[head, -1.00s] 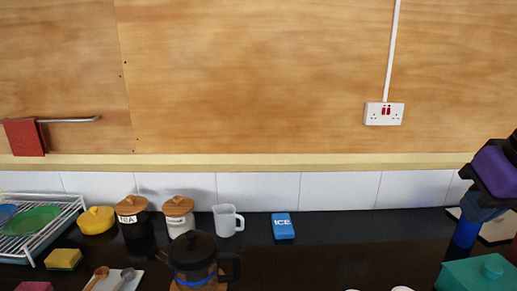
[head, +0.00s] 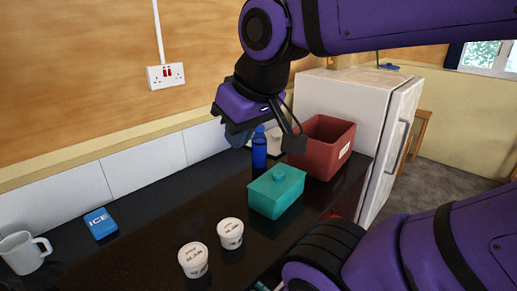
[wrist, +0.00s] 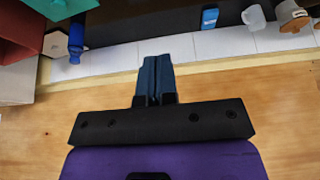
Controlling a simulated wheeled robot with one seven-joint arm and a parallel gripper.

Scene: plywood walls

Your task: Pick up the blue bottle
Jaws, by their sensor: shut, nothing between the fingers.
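The blue bottle (head: 259,148) stands upright on the dark counter near the wall, just left of the red box. It also shows at the upper left of the wrist view (wrist: 75,45). My gripper (head: 236,139) is above and slightly left of the bottle in the head view, in front of the tiled wall. In the wrist view its dark blue fingers (wrist: 155,62) are together with nothing between them. They are apart from the bottle, which lies to their left there.
A teal lidded box (head: 276,193) stands in front of the bottle, and a red box (head: 328,150) to its right beside a white fridge (head: 378,110). Two white tubs (head: 193,259), a blue ICE pack (head: 100,223) and a white mug (head: 24,252) stand left. The counter between is clear.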

